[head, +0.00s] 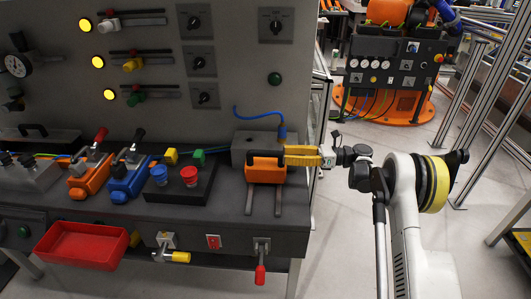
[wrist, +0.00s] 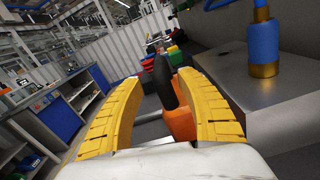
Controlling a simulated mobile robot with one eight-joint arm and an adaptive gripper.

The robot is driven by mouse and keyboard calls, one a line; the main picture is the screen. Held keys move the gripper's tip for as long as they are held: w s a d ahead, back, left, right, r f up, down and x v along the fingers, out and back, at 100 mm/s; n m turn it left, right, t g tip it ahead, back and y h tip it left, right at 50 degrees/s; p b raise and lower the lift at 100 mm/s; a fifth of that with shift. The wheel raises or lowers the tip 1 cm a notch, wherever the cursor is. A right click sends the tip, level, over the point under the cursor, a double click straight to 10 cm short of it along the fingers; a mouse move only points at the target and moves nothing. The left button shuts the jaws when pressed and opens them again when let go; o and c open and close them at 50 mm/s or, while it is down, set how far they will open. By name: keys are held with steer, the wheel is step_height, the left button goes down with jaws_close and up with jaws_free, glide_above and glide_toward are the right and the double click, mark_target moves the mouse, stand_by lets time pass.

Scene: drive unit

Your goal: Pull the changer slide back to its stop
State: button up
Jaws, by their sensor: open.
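The changer slide (head: 265,174) is an orange block with a black bar handle. It sits on two grey rails at the right end of the bench, in front of a grey block. My gripper (head: 287,156) has yellow fingers and reaches in from the right, its tips at the slide's upper right side. In the wrist view the fingers are apart, with the black handle (wrist: 164,82) showing between them. The orange body (wrist: 182,121) is beside the right finger and partly hidden by it. I cannot tell whether either finger touches the handle.
The grey block (head: 240,150) behind the slide carries a blue plug (head: 282,133) with a blue hose; the plug also shows in the wrist view (wrist: 262,40). Red and blue buttons (head: 189,175) stand to the left. A red lever (head: 260,273) hangs below the bench edge.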

mark_target(256, 153)
steer(key=a+b, duration=0.2)
steer(key=a, duration=0.6)
steer(key=shift+w+a, duration=0.15)
steer(key=shift+a, duration=0.05)
steer(key=shift+c, duration=0.6)
